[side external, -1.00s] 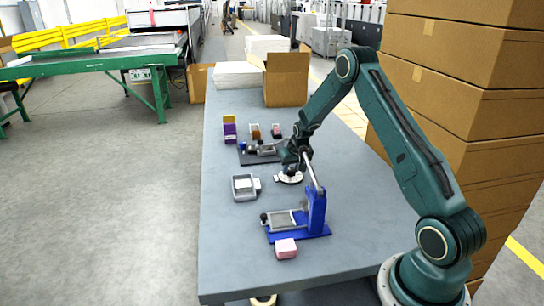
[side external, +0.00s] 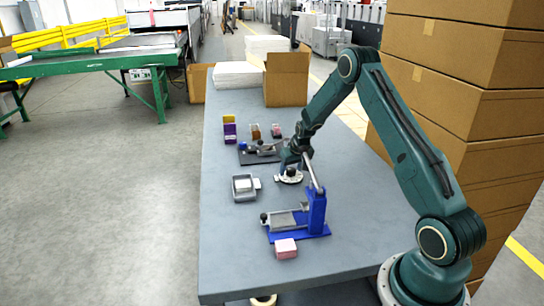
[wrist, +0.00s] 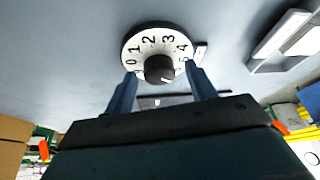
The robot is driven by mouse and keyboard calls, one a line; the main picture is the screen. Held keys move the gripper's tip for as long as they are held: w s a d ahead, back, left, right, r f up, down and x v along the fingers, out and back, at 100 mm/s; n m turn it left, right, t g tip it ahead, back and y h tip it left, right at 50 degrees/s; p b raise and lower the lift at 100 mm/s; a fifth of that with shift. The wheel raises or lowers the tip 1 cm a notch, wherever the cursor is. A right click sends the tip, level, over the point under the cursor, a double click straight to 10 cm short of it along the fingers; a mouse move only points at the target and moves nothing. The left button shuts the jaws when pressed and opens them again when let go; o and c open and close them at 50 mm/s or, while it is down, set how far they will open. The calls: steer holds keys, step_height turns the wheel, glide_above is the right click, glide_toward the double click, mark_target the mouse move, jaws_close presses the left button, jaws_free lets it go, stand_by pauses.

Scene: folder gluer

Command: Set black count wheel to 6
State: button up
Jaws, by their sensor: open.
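The count wheel is a round white dial (wrist: 141,43) with black digits and a black centre knob (wrist: 159,69). Digits 0 to 4 are readable in the wrist view; a 5 is partly seen at the right, and the lower part is hidden. A small pale mark shows low on the knob, but I cannot tell which digit it points to. My gripper (wrist: 161,72) is open, its two blue fingers on either side of the knob in the picture; contact is not clear. In the side view the dial (side external: 290,179) lies on the table beneath my gripper (side external: 286,169).
A blue fixture (side external: 316,212) with an upright post and lever stands close in front of the dial. A grey tray (side external: 243,187) is to its left, a dark fixture (side external: 258,156) behind. A pink block (side external: 286,248) sits near the front. The table's left front is clear.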

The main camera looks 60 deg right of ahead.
steer(key=n+y, duration=0.1)
steer(key=n, duration=0.2)
steer(key=n+y, duration=0.1)
steer(key=n, duration=0.1)
steer(key=shift+s+d+n, duration=0.1)
steer(key=shift+d+n, duration=0.1)
steer(key=shift+n, duration=0.2)
steer(key=shift+r+n, duration=0.1)
steer(key=shift+n, duration=0.2)
steer(key=v, duration=1.4)
steer(key=s+a+r, duration=0.4)
steer(key=a+r, duration=0.7)
steer(key=a, duration=0.3)
steer(key=shift+a+r+t, duration=0.3)
steer(key=shift+a, duration=0.05)
steer(key=shift+a, duration=0.1)
